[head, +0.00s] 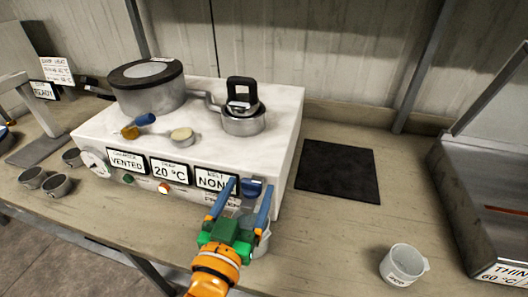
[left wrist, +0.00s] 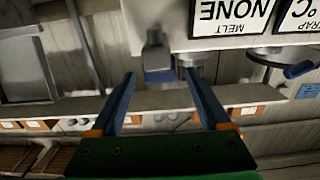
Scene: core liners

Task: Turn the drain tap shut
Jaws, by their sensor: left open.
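The drain tap's blue handle (head: 251,187) is at the front right corner of the white machine (head: 278,120), beside the NONE display. My left gripper (head: 249,185) is open, its two blue fingers pointing at the machine front, one on each side of the handle. In the left wrist view, which is upside down, the tap handle (left wrist: 158,74) shows between the tips of the open gripper (left wrist: 159,74). A metal cylinder (left wrist: 190,62) is beside it near one fingertip. I cannot tell whether the fingers touch the handle. A pale cup (head: 264,243) is partly hidden behind my gripper. My right gripper is not in view.
A black mat (head: 337,171) and a white cup (head: 403,264) lie to the right, near a grey metal bin (head: 475,190). Bench between them is clear.

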